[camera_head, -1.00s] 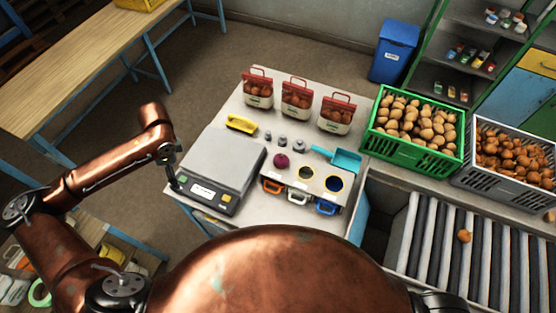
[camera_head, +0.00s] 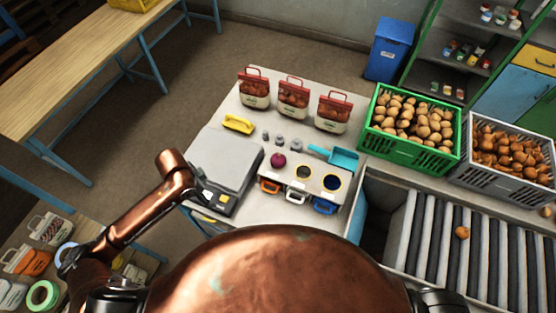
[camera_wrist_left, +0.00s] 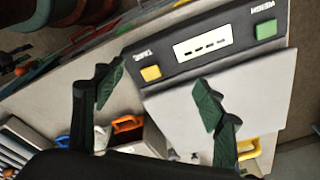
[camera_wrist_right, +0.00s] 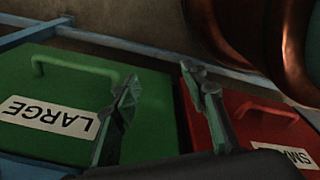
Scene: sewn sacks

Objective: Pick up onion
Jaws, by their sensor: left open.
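A single brown onion (camera_head: 462,232) lies on the roller conveyor (camera_head: 440,205) at the right. A round purple thing, perhaps a red onion (camera_head: 278,160), sits on the white board with round holes (camera_head: 318,181) in mid-table. My left gripper (camera_head: 203,194) is by the front edge of the grey scale (camera_head: 222,165), well left of both. In the left wrist view its fingers (camera_wrist_left: 158,95) are apart and empty, with the scale's display beyond. My right gripper (camera_wrist_right: 160,85) is open and empty in the right wrist view, above a green lid marked LARGE (camera_wrist_right: 60,105) and a red lid (camera_wrist_right: 265,125).
A green crate of potatoes (camera_head: 412,158) and a grey crate of brown onions (camera_head: 480,178) stand at the right. Several filled bags (camera_head: 293,98), a yellow-handled thing (camera_head: 239,124), small weights and a blue scoop (camera_head: 343,158) are on the table.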

